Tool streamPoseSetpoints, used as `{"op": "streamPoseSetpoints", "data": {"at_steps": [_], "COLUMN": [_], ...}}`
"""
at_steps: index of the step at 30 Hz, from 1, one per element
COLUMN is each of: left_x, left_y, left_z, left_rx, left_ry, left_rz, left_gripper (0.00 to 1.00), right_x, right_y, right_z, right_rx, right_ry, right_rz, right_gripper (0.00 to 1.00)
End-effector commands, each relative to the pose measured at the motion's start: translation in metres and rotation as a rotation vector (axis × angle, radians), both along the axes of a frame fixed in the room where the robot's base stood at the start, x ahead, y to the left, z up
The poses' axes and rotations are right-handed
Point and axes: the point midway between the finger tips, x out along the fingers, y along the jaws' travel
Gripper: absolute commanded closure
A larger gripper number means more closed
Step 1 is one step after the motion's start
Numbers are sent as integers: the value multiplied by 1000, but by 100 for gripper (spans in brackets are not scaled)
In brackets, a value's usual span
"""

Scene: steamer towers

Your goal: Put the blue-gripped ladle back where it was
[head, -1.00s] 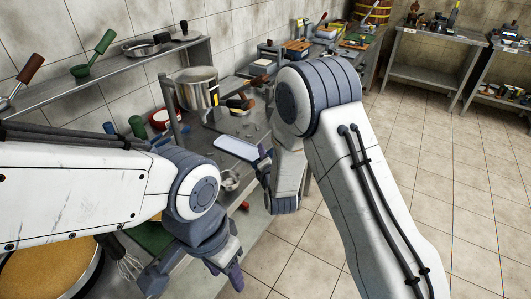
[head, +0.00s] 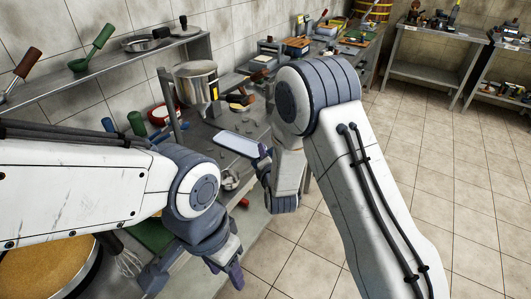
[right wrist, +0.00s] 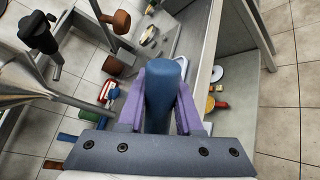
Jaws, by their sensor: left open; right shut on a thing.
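The blue-gripped ladle shows in the right wrist view as a thick blue handle (right wrist: 165,92) between the two purple fingers of my right gripper (right wrist: 163,98). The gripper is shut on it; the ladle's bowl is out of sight. In the head view, my right gripper (head: 265,168) is above the front of the steel counter (head: 205,137), largely hidden by my own arm, and I cannot make out the blue handle there. My left gripper (head: 232,272) is open at the bottom middle, past the counter's front edge and apart from the ladle.
The wall shelf (head: 120,65) holds a brown-handled utensil (head: 27,64), a green-handled ladle (head: 96,45) and a pan (head: 140,43). A whisk (head: 128,262) is at lower left. Tiled floor on the right is clear.

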Motion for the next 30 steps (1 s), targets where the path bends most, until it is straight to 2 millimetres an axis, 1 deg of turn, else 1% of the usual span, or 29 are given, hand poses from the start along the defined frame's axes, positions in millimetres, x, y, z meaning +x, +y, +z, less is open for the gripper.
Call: {"op": "streamPoseSetpoints", "data": {"at_steps": [9, 10, 12, 26, 30], "left_x": [0, 0, 0, 0, 0], "left_y": [0, 0, 0, 0, 0], "left_z": [-5, -4, -4, -4, -6], "left_rx": [0, 0, 0, 0, 0], "left_ry": [0, 0, 0, 0, 0], "left_rz": [0, 0, 0, 0, 0], "left_gripper": [50, 50, 50, 50, 50], "right_x": [0, 0, 0, -1, -10], "right_y": [0, 0, 0, 0, -1], "right_z": [-5, -4, -4, -5, -3], "right_rx": [1, 1, 1, 0, 0], "right_ry": [-2, -2, -2, 1, 3], "right_rz": [0, 0, 0, 0, 1], "right_gripper": [100, 54, 31, 31, 31]}}
